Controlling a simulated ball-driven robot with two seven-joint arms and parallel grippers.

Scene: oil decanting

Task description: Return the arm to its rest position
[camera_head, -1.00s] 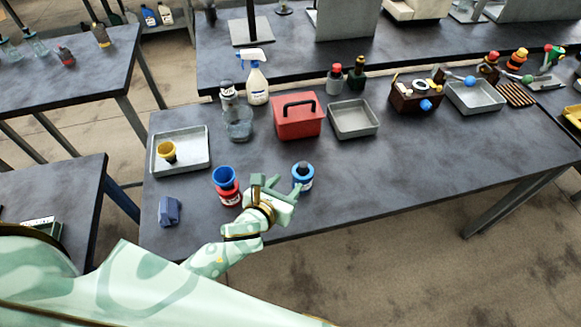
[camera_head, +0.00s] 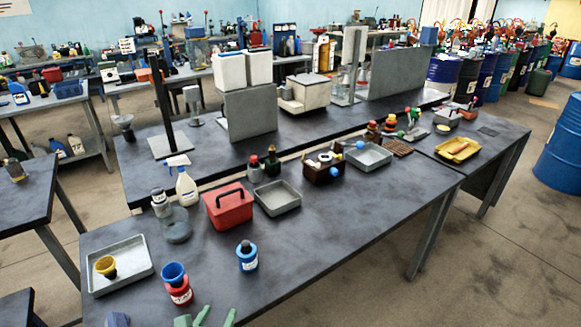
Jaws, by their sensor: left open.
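My left gripper (camera_head: 207,318) shows only as pale green fingertips at the bottom edge of the head view. The fingers are apart with nothing between them. The hand and arm behind them are out of frame. A red bottle (camera_head: 181,293) with a blue funnel (camera_head: 173,273) in its top stands upright on the table, just left of and beyond the fingertips. My right gripper is not in view.
A grey tray (camera_head: 135,277) holds a yellow funnel (camera_head: 106,266). A red toolbox (camera_head: 229,209), glass jar (camera_head: 177,230), spray bottle (camera_head: 186,187) and empty tray (camera_head: 291,203) stand behind. The table's right front is clear.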

